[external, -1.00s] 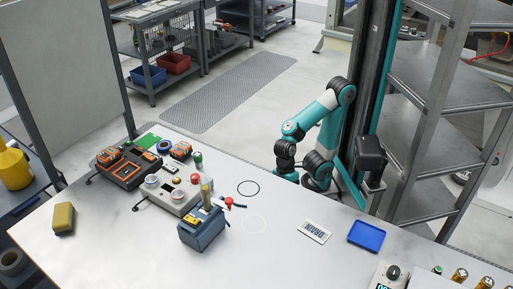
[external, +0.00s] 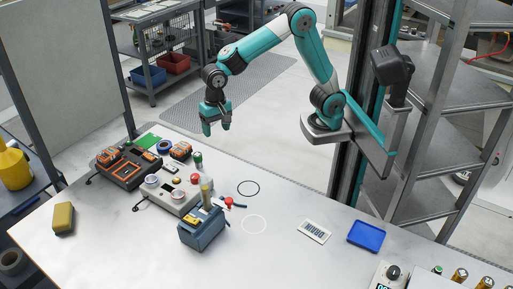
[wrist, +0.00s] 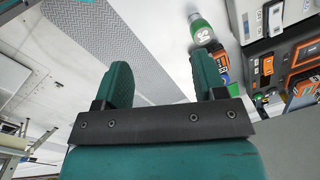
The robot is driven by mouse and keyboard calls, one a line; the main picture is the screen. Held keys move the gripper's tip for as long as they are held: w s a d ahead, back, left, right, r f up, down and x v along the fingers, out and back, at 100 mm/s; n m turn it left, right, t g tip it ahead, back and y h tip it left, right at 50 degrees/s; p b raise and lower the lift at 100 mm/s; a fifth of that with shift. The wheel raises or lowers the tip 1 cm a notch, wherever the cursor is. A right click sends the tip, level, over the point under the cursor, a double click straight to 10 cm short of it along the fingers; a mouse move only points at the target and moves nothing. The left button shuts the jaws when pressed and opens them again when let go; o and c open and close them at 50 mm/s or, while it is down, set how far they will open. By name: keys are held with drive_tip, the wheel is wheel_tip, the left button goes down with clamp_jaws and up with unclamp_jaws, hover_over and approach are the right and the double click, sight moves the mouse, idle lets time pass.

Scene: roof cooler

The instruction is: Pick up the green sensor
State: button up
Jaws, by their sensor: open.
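The green sensor (external: 198,160) is a small upright green cylinder on the table, near the back edge beside the grey box. In the wrist view, a green and white cylinder with a metal end (wrist: 201,29) shows past the right finger; it looks like the same sensor. My gripper (external: 216,129) points down above the table's back edge, higher than the sensor and slightly to its right. Its jaws are open and empty, and the two fingers stand apart in the wrist view (wrist: 158,82).
A grey box (external: 172,193) with round parts stands beside the sensor, and a dark charger with orange batteries (external: 125,168) is to its left. A blue toolbox (external: 203,232) stands in front. A blue tray (external: 366,236) lies at right. The middle right of the table is mostly clear.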

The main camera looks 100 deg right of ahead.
drive_tip(key=w+r+m+p, duration=0.4)
drive_tip(key=w+r+m, duration=0.1)
drive_tip(key=w+m, duration=0.1)
drive_tip(key=m+p, duration=0.1)
approach(197, 154)
drive_tip(key=shift+g+h, duration=0.3)
drive_tip(key=f, duration=0.6)
drive_tip(key=shift+s+a+f, duration=0.2)
drive_tip(key=shift+a+f, duration=0.05)
drive_tip(key=shift+f, duration=0.15)
drive_tip(key=shift+w+f+p, duration=0.2)
drive_tip(key=shift+f+p, duration=0.25)
drive_tip(key=shift+f, duration=0.85)
drive_tip(key=shift+w+f+p, duration=0.2)
drive_tip(key=shift+f+p, duration=0.25)
drive_tip(key=shift+f, duration=0.85)
drive_tip(key=c, duration=1)
